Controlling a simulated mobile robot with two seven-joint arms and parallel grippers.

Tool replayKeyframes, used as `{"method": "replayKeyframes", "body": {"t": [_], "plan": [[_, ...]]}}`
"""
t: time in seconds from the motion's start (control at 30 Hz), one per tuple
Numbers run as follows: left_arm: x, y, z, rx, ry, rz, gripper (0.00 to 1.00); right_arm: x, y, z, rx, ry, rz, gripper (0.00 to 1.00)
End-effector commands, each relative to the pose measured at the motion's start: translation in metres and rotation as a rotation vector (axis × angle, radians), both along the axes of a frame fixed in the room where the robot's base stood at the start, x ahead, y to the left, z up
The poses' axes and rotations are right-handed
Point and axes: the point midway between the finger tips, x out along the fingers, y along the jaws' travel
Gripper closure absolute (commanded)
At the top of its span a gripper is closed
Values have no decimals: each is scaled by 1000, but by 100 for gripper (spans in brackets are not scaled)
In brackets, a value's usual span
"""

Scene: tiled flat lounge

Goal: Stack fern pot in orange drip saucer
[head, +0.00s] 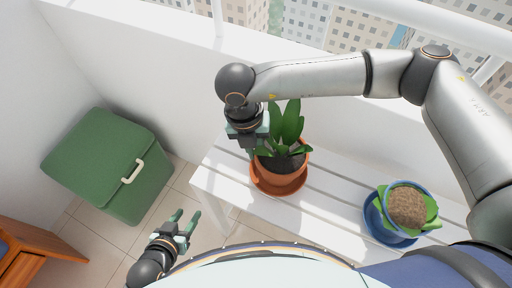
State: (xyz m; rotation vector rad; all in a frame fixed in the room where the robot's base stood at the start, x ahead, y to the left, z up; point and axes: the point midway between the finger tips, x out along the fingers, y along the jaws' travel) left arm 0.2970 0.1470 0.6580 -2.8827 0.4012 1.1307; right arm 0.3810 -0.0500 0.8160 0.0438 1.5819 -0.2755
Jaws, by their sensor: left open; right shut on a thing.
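The fern pot (292,172) is a terracotta pot with dark soil and upright green leaves. It stands upright over the orange drip saucer (262,187), whose rim shows around the pot's lower left and front. I cannot tell whether the pot's base rests on the saucer, as the base is hidden. My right gripper (264,149) comes down from above and is shut on the pot's left rim; its fingertips are partly hidden by leaves. My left gripper (186,214) is open and empty, low at the left of the bench.
The saucer is on a white slatted bench (335,197). A blue pot (382,198) with a brown ball and green leaves sits in a blue saucer (374,226) at right. A green lidded box (110,160) and a wooden piece (38,255) stand on the tiled floor at left.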

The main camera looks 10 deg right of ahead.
Motion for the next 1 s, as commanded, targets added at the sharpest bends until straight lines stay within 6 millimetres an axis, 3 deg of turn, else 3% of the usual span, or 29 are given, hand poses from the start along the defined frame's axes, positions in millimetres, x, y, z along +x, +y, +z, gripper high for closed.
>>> {"method": "replayKeyframes", "body": {"t": [0.37, 0.4, 0.63, 1.0], "plan": [[-2, -1, -10, 0, 8, -1, 50, 1, 0, -6, 1, -2, 0, 100], [-1, -1, -8, -1, 8, -3, 50, 0, 0, -6, 1, -1, 0, 82], [0, -4, -4, -6, 2, -7, 50, 0, 0, -5, 0, 0, 0, 56], [2, -3, 4, -5, -2, -6, 50, 0, 0, 2, 0, -1, -1, 55]]}}
